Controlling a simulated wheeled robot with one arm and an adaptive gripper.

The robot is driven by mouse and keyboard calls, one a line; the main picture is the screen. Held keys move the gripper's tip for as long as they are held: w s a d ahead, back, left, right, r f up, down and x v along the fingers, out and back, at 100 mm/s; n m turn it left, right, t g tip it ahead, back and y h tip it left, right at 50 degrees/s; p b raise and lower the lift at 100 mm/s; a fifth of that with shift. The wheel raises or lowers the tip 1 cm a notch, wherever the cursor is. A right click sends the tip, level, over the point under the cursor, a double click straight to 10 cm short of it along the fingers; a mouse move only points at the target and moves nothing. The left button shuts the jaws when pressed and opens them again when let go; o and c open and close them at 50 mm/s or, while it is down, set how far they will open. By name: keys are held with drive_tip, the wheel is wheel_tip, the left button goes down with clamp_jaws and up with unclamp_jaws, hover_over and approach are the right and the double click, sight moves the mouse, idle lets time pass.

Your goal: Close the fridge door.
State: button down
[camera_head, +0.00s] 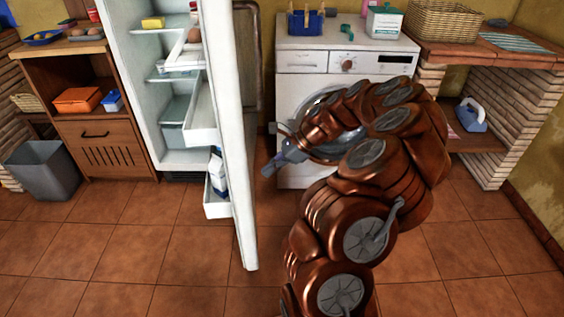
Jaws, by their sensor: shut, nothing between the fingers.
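The white fridge (125,75) stands open left of the middle. Its door (232,150) is swung wide toward me and seen nearly edge-on, with shelves on its left, inner side. A carton (216,172) sits in the lowest door shelf. My copper-coloured arm reaches up from the bottom and bends over to the left. My gripper (266,170) is to the right of the door, on its outer side, with its fingers shut and empty. It looks close to the door; I cannot tell whether it touches.
A washing machine (310,60) stands behind my arm. A wooden cabinet (95,135) and a grey bin (45,168) stand left of the fridge. A brick counter (520,110) is at the right. The tiled floor in front of the fridge is clear.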

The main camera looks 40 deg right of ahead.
drive_tip(key=shift+w+a+r, duration=0.1)
drive_tip(key=shift+w+a, duration=0.35)
drive_tip(key=shift+a, duration=0.25)
drive_tip(key=shift+w+a, duration=0.45)
drive_tip(key=shift+a, duration=0.25)
drive_tip(key=shift+a, duration=0.1)
